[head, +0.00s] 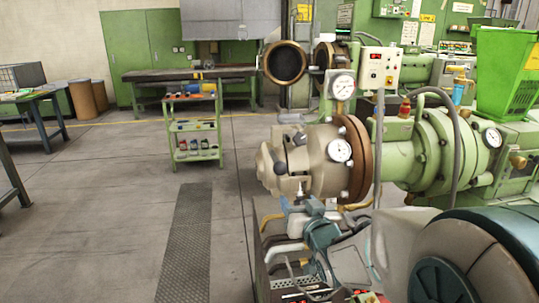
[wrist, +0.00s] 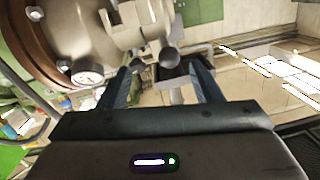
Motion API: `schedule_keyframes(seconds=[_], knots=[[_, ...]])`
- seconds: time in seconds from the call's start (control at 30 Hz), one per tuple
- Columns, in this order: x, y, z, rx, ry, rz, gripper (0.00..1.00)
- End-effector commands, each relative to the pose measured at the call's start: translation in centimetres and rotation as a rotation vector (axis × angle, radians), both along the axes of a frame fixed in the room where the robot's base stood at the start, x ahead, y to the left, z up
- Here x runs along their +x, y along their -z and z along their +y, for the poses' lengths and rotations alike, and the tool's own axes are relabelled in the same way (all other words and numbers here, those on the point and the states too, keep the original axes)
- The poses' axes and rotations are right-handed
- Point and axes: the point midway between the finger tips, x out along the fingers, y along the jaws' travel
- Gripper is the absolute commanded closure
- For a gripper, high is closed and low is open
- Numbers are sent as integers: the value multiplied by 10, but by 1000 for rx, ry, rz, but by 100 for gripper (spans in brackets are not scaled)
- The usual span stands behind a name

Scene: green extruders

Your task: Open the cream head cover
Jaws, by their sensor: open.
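The cream head cover (head: 292,160) is on the front end of the green extruder, against a brown flange ring (head: 354,158), and appears closed. It has projecting lugs and dark-tipped handles. In the wrist view the cream cover (wrist: 100,28) fills the upper left, and a dark round knob (wrist: 170,57) shows between the fingers. My gripper (wrist: 162,68) is open, its two blue-grey fingers spread and pointing at the handles. I cannot tell whether they touch the knob. In the head view my gripper (head: 303,206) is just below the cover, partly hidden among arm parts.
Dial gauges (head: 340,150) stick out by the flange. A control box (head: 380,68) stands above. A second extruder head with an open round cover (head: 284,63) is behind. A green trolley (head: 194,126) with bottles stands left.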

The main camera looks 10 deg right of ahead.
Motion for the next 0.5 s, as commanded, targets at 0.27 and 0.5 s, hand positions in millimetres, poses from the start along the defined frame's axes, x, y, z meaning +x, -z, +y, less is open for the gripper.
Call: schedule_keyframes(seconds=[0.27, 0.5], knots=[[6, -23, 5, 28, -34, -88, 42], [34, -23, 9, 29, -34, -87, 42]])
